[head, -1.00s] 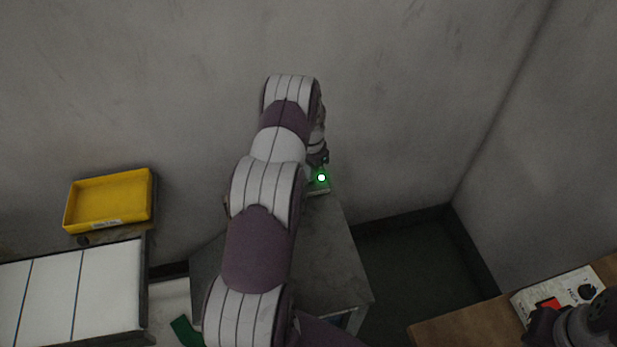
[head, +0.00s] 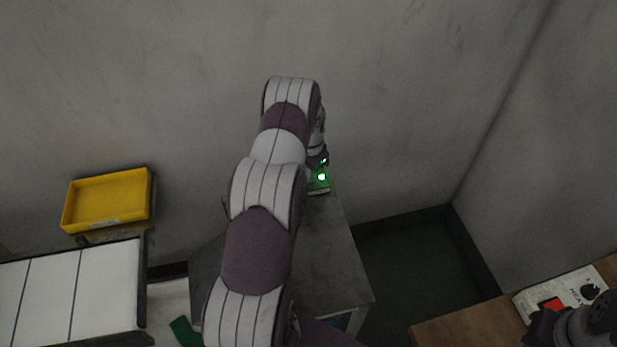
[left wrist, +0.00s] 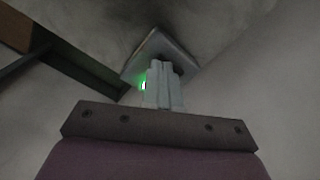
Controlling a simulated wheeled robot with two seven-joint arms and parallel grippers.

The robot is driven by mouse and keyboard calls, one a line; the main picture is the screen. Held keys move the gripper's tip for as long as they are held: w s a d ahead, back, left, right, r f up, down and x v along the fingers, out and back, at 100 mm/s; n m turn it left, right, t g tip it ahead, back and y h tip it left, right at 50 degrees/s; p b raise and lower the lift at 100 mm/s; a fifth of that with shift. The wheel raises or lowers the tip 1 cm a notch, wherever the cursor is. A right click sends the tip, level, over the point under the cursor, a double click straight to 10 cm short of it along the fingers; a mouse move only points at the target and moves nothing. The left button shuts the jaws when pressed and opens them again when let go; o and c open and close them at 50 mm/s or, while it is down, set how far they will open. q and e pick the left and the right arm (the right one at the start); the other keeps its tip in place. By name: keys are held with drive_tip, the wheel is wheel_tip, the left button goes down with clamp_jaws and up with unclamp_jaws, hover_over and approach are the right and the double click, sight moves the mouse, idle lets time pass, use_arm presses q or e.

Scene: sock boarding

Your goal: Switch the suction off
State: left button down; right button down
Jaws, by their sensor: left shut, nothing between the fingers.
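A small box with a lit green lamp (head: 319,186) sits at the far end of a grey cabinet top, by the wall. My left arm reaches over the cabinet, and my left gripper (head: 323,160) is just above the box, partly hidden by the arm. In the left wrist view the shut, empty fingers (left wrist: 163,70) point at a grey square-edged surface (left wrist: 150,50), with the green glow (left wrist: 143,86) beside them. I cannot tell whether the fingertips touch it. A dark part of my right arm's end (head: 575,328) shows at bottom right; its fingers are not clear.
The grey cabinet (head: 335,265) has bare top to the right of my arm. A yellow tray (head: 107,225) and a white slatted surface (head: 105,290) are at left. A panel with a red part and a black knob (head: 580,280) lies on a wooden top (head: 465,330) at right.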

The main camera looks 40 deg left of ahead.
use_arm(q)
drive_tip(key=shift+f, duration=0.4)
drive_tip(key=shift+s, duration=0.1)
drive_tip(key=shift+r, duration=0.55)
wheel_tip(320, 180, up, 6)
drive_tip(key=p, duration=0.4)
drive_tip(key=shift+f, duration=0.1)
